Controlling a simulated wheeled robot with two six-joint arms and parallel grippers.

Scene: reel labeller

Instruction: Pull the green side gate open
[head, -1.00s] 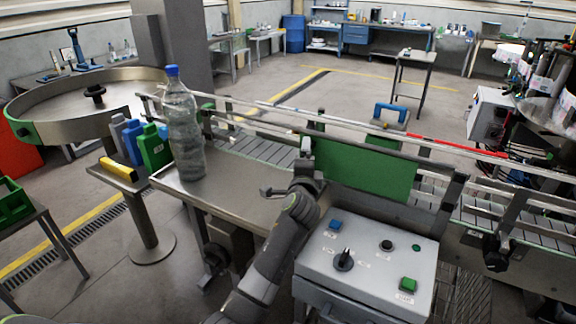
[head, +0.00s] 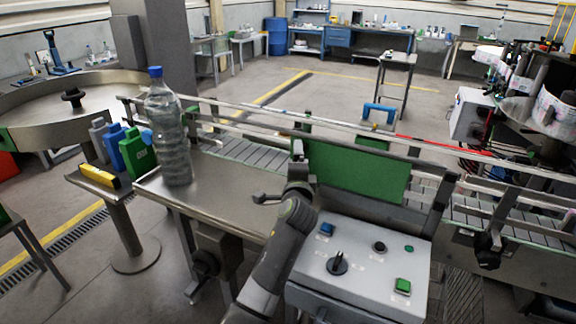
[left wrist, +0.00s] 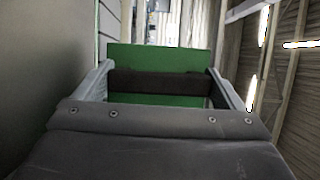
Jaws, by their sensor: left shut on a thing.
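The green side gate (head: 355,172) is a flat upright panel in a dark frame along the near side of the conveyor in the head view. My left gripper (head: 299,168) is at the panel's left end. In the left wrist view a dark bar (left wrist: 160,83) spans between the fingers of my left gripper (left wrist: 158,90), with the green panel (left wrist: 155,55) directly behind it. The gripper is shut on this bar, which looks like the gate's handle. My arm hides part of the gate's left end. My right gripper is not in view.
A grey control box (head: 362,265) with buttons and a knob stands close in front of the gate. A clear bottle with a blue cap (head: 172,135) stands on the metal table (head: 225,205) to the left. The conveyor (head: 240,150) runs behind the gate.

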